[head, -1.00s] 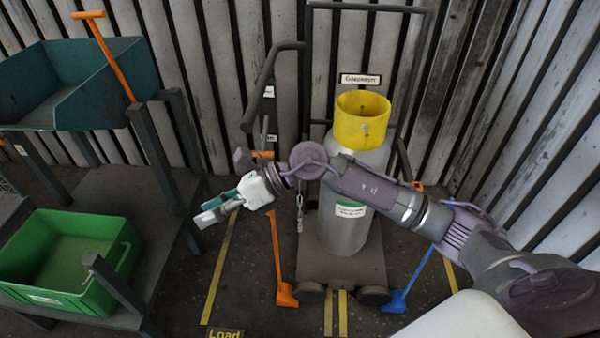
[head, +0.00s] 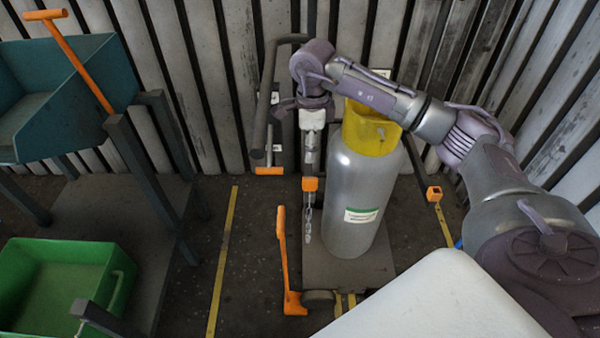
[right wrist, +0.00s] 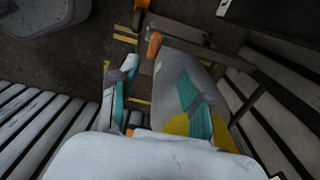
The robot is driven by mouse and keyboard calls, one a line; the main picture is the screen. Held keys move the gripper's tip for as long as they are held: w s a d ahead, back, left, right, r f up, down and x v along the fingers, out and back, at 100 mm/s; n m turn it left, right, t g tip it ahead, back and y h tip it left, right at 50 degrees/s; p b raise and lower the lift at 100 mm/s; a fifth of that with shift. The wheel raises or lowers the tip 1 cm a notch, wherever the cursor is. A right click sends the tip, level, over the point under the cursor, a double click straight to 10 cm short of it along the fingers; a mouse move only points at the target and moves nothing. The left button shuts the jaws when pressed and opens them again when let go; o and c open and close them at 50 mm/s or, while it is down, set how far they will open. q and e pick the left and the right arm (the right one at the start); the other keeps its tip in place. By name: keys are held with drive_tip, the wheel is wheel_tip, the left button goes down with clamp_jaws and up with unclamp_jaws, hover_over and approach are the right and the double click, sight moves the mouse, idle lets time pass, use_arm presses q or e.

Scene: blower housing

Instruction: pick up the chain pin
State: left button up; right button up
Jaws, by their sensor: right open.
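My right gripper (head: 310,162) points down beside the left side of the grey gas cylinder (head: 352,195). In the right wrist view its two teal-padded fingers (right wrist: 158,80) are spread apart, with nothing clearly held between them. An orange block (head: 310,184) shows just below the fingers in the head view. A chain (head: 308,222) hangs below that block. I cannot make out the chain pin as a separate part; the gripper may hide it. My left gripper is not in view.
The cylinder has a yellow collar (head: 370,135) and stands on a dark cart (head: 330,268). An orange-handled tool (head: 283,260) leans left of the chain. A green bin (head: 60,285) and teal tray (head: 60,95) are at the left.

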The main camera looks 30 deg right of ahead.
sight(310, 177)
wheel_tip(310, 177, down, 7)
drive_tip(key=shift+s+r+b, duration=0.15)
drive_tip(key=shift+r+b, duration=0.05)
drive_tip(key=shift+b, duration=0.1)
drive_tip(key=f, duration=0.4)
drive_tip(key=shift+s+a+f, duration=0.2)
drive_tip(key=shift+s+f, duration=0.05)
drive_tip(key=shift+s, duration=0.1)
drive_tip(key=shift+f, duration=0.4)
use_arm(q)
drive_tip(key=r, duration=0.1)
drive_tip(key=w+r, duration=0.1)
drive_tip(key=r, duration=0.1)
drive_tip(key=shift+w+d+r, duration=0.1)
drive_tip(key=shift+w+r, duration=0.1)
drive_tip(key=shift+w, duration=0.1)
use_arm(e)
clamp_jaws()
